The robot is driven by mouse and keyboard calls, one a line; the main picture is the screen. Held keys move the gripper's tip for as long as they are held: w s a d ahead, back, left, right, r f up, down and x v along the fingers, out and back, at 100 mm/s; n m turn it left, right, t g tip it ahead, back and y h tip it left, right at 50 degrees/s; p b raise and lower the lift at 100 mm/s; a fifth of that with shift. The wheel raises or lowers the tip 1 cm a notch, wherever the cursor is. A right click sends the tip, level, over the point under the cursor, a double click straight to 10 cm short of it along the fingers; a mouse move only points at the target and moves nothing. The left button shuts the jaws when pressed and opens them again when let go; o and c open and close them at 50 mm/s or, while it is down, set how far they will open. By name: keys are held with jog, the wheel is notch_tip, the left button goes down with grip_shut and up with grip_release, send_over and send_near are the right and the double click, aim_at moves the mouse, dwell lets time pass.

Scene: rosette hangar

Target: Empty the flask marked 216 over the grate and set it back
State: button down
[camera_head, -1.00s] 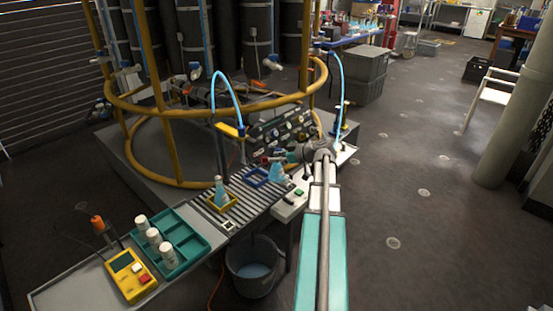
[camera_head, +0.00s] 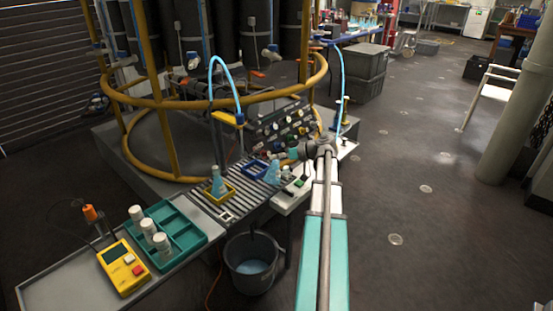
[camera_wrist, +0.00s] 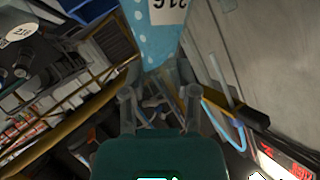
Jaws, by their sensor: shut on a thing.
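My gripper (camera_head: 282,160) is shut on the neck of a light-blue flask (camera_head: 272,173). In the wrist view the flask marked 216 (camera_wrist: 154,38) hangs out from my fingers (camera_wrist: 160,98), its label upside down and partly cut off. A second light-blue flask (camera_head: 218,186) stands upright in the yellow square holder (camera_head: 208,196) on the grate.
A grey bucket (camera_head: 233,275) with bluish liquid stands below the bench. A teal tray (camera_head: 190,247) with white bottles and a yellow meter (camera_head: 122,266) are at the left. A knobbed panel (camera_head: 283,127) and yellow ring frame (camera_head: 225,102) stand behind.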

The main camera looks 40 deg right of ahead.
aim_at(275, 165)
notch_tip(275, 165, down, 3)
jog(key=b, duration=0.1)
jog(key=m+y+b, duration=0.1)
jog(key=shift+w+d+r+m+b, duration=0.1)
jog(key=shift+d+r+m+b, duration=0.1)
jog(key=shift+m+b, duration=0.15)
jog(key=shift+a+f+m+y+b, duration=0.15)
jog(key=shift+a+m+y+b, duration=0.15)
jog(key=shift+m+y+b, duration=0.7)
jog(key=m+b, duration=0.1)
jog(key=m, duration=0.1)
jog(key=m+y+b, duration=0.1)
jog(key=shift+s+a+f+m+b, duration=0.25)
jog(key=shift+s+a+f+b, duration=0.05)
jog(key=shift+a, duration=0.05)
jog(key=m+b, duration=0.1)
jog(key=m, duration=0.1)
jog(key=m+t+y+b, duration=0.1)
jog(key=m+b, duration=0.1)
jog(key=shift+r+m+y, duration=0.2)
jog(key=shift+m+y, duration=0.1)
jog(key=shift+m, duration=0.1)
jog(key=shift+r+m+t+b, duration=0.15)
jog(key=shift+m+t+b, duration=0.5)
jog(key=shift+m, duration=0.7)
jog(key=shift+r+m+t+b, duration=0.1)
jog(key=shift+m+t+b, duration=0.3)
jog(key=shift+m+t, duration=0.65)
jog(key=shift+m+g, duration=0.3)
